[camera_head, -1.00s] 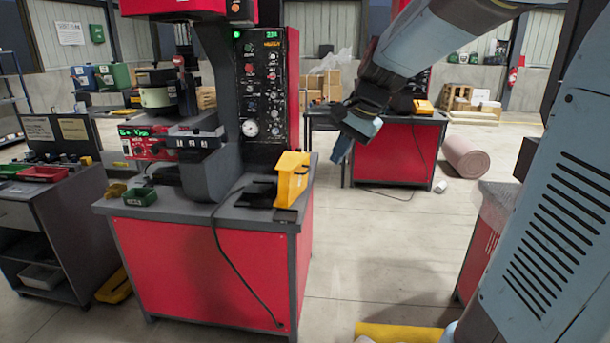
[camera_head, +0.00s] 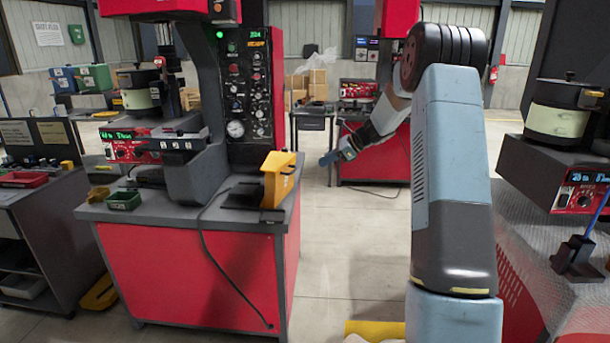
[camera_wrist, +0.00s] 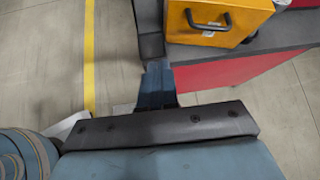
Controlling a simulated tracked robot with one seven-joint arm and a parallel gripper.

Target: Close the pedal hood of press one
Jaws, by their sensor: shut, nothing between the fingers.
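The yellow pedal hood (camera_head: 278,182) stands upright at the right front of the grey bench top (camera_head: 170,212) of the red press. A black flat part (camera_head: 240,197) lies on its left side. In the wrist view the hood (camera_wrist: 205,25) shows at the top, with a black handle (camera_wrist: 208,20) facing me. My gripper (camera_head: 327,159) is shut and empty, right of the hood and apart from it in the head view. In the wrist view my gripper (camera_wrist: 158,70) points toward the bench corner, just left of and below the hood.
The press column and dark control panel (camera_head: 240,95) rise behind the hood. A green bin (camera_head: 124,200) sits at the bench's left. A black cable (camera_head: 215,250) hangs down the front. A second red bench (camera_head: 375,150) stands behind my arm. Another press bench (camera_head: 545,270) is at right.

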